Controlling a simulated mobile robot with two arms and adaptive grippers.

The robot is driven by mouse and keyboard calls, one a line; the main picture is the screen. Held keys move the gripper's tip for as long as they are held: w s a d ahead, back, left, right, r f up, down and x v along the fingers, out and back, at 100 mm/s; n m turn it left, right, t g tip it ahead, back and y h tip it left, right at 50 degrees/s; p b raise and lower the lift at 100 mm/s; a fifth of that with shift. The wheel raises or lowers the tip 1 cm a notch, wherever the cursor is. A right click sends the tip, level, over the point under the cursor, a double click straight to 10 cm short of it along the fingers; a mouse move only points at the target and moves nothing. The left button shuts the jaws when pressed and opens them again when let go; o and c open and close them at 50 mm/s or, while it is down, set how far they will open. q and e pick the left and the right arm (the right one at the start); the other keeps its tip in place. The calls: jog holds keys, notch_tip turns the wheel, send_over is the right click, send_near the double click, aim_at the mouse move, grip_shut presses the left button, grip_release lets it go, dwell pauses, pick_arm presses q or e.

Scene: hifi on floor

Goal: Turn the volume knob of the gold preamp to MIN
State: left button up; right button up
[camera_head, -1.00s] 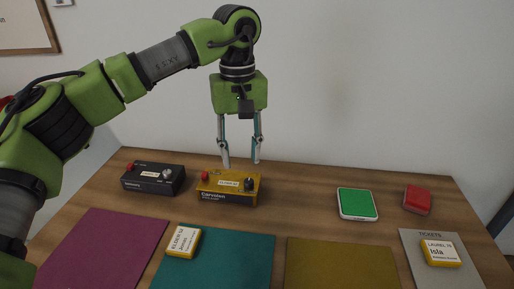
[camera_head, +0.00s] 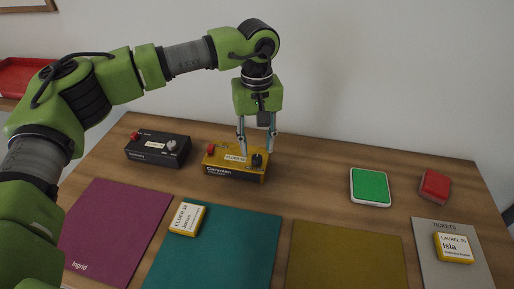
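The gold preamp (camera_head: 234,172) stands at the back of the wooden table, with a red button (camera_head: 210,149) at its left and a label on top. Its dark volume knob (camera_head: 257,160) is at the right end of its top. My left gripper (camera_head: 257,153) points straight down over that end, fingers apart, with the tips close to the knob. I cannot tell whether the fingertips touch the knob. The knob's pointer and scale are too small to read. My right gripper is not in view.
Purple (camera_head: 112,235), teal (camera_head: 228,250) and olive (camera_head: 345,257) mats lie in front. A green-topped pad (camera_head: 369,187), a red block (camera_head: 434,186) and a grey tickets mat (camera_head: 450,275) are at the right.

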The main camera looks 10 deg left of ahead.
aim_at(257, 157)
pick_arm(q)
notch_tip(257, 157, down, 2)
jog(key=shift+s+f, duration=0.1)
jog(key=shift+f, duration=0.55)
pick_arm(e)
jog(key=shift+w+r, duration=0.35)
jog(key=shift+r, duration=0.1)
pick_arm(q)
grip_shut()
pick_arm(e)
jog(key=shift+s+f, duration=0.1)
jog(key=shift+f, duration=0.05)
